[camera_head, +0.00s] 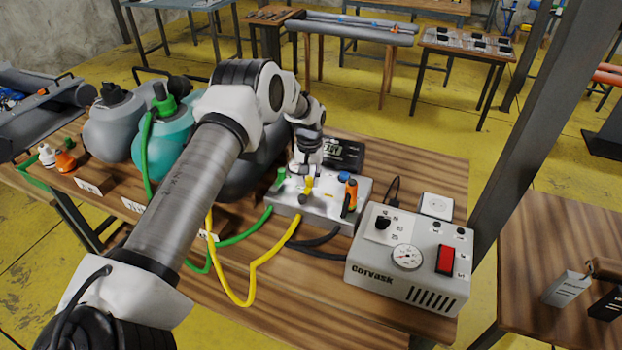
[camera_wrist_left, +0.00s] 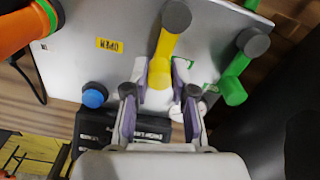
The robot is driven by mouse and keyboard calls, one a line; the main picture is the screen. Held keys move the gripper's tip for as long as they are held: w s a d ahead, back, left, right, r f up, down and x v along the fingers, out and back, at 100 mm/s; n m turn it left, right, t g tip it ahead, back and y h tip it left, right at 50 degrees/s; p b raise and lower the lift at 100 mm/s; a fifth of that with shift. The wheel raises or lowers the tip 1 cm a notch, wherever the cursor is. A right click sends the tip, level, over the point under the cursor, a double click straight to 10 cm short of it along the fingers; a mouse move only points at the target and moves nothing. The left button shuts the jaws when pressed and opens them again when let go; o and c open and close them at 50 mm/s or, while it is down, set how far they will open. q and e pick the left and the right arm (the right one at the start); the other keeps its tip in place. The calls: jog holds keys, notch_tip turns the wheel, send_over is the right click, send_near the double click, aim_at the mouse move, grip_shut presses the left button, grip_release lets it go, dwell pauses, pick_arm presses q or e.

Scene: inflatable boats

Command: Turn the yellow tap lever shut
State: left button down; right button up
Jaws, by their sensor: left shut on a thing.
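The yellow tap lever (camera_head: 307,186) stands on the grey metal tap block (camera_head: 325,212) at the middle of the wooden table. In the left wrist view the lever (camera_wrist_left: 163,52) runs from a dark round cap down between my fingers. My left gripper (camera_head: 305,174) comes down from above and is shut on the lever's free end. It also shows in the left wrist view (camera_wrist_left: 158,88), one finger on each side of the lever. My right gripper is not in view.
A grey pump box (camera_head: 405,265) with a gauge and red switch stands right of the block. Yellow (camera_head: 250,285) and green hoses hang in front. A blue knob (camera_wrist_left: 94,95) sits on the block. A dark post rises at right.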

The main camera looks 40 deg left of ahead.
aim_at(309, 178)
pick_arm(q)
jog(key=shift+f, duration=0.1)
jog(key=c, duration=1)
grip_release()
jog(key=shift+o, duration=0.2)
jog(key=shift+w+a+f, duration=0.1)
jog(key=shift+a, duration=0.05)
notch_tip(309, 178, up, 12)
